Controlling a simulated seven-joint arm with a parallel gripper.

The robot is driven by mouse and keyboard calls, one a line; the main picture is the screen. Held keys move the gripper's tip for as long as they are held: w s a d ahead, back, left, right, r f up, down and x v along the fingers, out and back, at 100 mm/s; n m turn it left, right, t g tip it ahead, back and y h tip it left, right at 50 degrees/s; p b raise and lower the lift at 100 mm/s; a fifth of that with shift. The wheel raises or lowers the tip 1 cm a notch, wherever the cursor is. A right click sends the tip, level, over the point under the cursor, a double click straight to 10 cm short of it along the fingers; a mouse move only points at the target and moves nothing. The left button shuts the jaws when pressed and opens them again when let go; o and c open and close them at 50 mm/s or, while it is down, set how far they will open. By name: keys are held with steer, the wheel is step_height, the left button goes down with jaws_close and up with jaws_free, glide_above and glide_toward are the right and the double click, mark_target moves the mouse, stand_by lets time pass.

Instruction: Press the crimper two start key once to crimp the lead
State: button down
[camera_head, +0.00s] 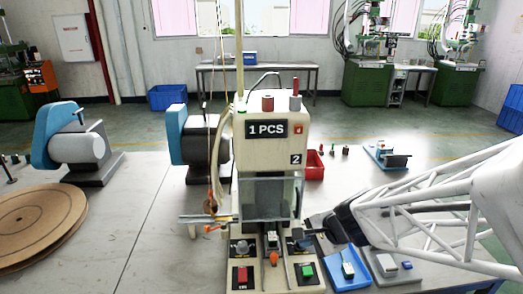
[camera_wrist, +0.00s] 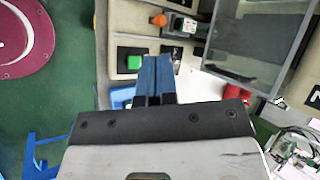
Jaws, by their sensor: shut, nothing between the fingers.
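Crimper two (camera_head: 262,150) is the cream machine marked "2" and "1 PCS" in the middle of the head view. Its green square key (camera_head: 307,271) sits at the front right of its base; the wrist view shows the same green key (camera_wrist: 134,62). My gripper (camera_head: 303,236) reaches in from the right, its fingers shut and empty beside the machine's base. In the wrist view the blue fingertips (camera_wrist: 154,60) lie together just right of the green key; contact cannot be told. A small orange part (camera_head: 274,258) lies on the base's middle; the lead itself is not clear.
A red key (camera_head: 243,275) and a grey knob (camera_head: 242,247) are on the base's left side. A clear guard (camera_head: 268,198) covers the crimping area. A blue tray (camera_head: 346,268) stands to the right, below my arm. A red bin (camera_head: 313,165) is behind.

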mark_target(307, 272)
steer(key=w+d+f+m+t, duration=0.1)
steer(key=w+d+f+m, duration=0.2)
steer(key=w+f+m, duration=0.2)
steer(key=shift+f+m+t, duration=0.4)
steer(key=shift+f+m, duration=0.2)
steer(key=shift+f, duration=0.35)
steer(key=shift+w+f, duration=0.1)
steer(key=shift+f, duration=0.05)
steer(key=shift+f, duration=4.25)
